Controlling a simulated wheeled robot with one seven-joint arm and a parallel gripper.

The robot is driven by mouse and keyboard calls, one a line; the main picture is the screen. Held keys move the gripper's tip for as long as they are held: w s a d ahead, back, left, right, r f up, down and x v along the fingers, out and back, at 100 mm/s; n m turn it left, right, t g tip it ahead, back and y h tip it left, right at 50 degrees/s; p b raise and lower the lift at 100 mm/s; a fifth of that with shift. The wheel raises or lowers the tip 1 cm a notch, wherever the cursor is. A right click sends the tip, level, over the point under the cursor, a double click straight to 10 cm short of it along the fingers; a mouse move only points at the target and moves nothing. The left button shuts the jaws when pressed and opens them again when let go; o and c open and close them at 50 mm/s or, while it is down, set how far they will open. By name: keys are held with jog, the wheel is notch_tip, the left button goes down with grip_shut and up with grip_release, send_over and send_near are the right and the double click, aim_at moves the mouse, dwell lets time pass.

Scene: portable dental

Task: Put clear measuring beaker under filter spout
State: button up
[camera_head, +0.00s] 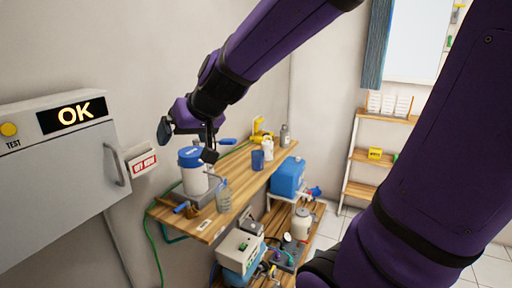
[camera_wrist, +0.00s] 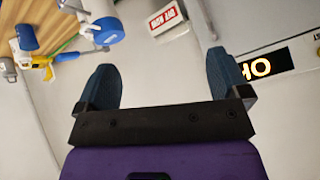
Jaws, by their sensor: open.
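The filter (camera_head: 192,181), a white cylinder with a blue lid, stands near the front end of the upper wooden shelf in the head view. A blue part (camera_head: 181,207), perhaps its spout, is low at its left. A clear, pale vessel (camera_head: 223,196), which looks like the measuring beaker, stands upright just right of the filter, apart from the blue part. My gripper (camera_head: 187,142) is open and empty above the filter. In the wrist view, my gripper (camera_wrist: 163,65) faces the wall, and the blue lid (camera_wrist: 109,30) shows at upper left. The beaker cannot be made out there.
A blue cup (camera_head: 258,160), a white jug (camera_head: 268,150) and a yellow item (camera_head: 260,132) stand farther back on the shelf. A cabinet with an OK display (camera_head: 75,115) is at left. Lower shelves hold a blue tank (camera_head: 288,177) and several devices.

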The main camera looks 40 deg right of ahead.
jog(key=s+d+r+g+h, duration=0.1)
jog(key=s+d, duration=0.1)
jog(key=s, duration=0.7)
jog(key=s+d+r+n+g+h, duration=0.1)
jog(key=s+g, duration=0.1)
jog(key=s, duration=0.8)
jog(key=shift+d, duration=0.35)
